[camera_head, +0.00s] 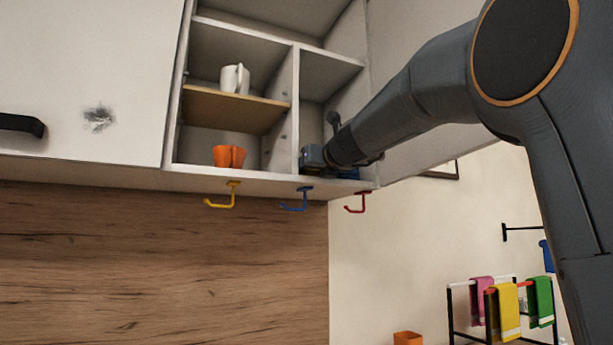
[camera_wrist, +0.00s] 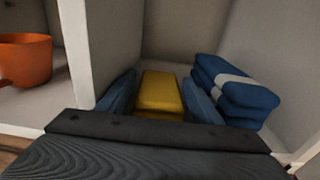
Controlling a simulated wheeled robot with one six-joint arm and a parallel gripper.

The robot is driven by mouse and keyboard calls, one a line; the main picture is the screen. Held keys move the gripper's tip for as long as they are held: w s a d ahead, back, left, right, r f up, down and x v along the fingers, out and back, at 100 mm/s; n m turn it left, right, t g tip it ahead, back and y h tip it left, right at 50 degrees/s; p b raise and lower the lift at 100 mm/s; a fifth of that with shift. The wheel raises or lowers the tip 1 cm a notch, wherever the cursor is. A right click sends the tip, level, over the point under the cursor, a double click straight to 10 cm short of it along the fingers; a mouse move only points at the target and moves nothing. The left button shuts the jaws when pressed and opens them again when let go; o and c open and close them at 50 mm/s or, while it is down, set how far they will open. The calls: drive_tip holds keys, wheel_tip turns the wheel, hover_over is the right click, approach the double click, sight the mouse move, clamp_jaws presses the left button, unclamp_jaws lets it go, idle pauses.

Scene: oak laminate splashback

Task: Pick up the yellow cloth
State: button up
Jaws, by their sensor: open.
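A yellow folded cloth (camera_wrist: 160,92) lies in the right compartment of the open wall cabinet, centred in the wrist view. My gripper (camera_wrist: 159,80) is open, with one blue finger on each side of the cloth. I cannot tell whether the fingers touch it. In the head view my gripper (camera_head: 314,157) reaches into the lower right compartment, and this cloth is hidden there. Another yellow cloth (camera_head: 505,312) hangs on a drying rack at the lower right.
Blue folded cloths with a white stripe (camera_wrist: 235,88) lie close to the right finger. A divider (camera_wrist: 77,50) stands at left, with an orange mug (camera_wrist: 25,60) beyond it. A white mug (camera_head: 234,79) sits on the upper shelf. Hooks (camera_head: 294,200) hang below the cabinet.

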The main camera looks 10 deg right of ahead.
drive_tip(key=shift+w+a, duration=0.1)
drive_tip(key=shift+w, duration=0.35)
drive_tip(key=c, duration=0.9)
drive_tip(key=shift+s+r, duration=0.25)
drive_tip(key=shift+r, duration=0.3)
wheel_tip(320, 180, up, 6)
drive_tip(key=p, duration=0.3)
drive_tip(key=shift+r, duration=0.2)
drive_tip(key=b+v, duration=0.3)
drive_tip(key=v, duration=0.3)
drive_tip(key=f+b+v, duration=0.1)
drive_tip(key=b+v, duration=0.2)
drive_tip(key=v, duration=0.4)
drive_tip(key=b+v, duration=0.3)
drive_tip(key=v, duration=0.3)
drive_tip(key=shift+s+f, duration=0.2)
drive_tip(key=shift+f, duration=0.2)
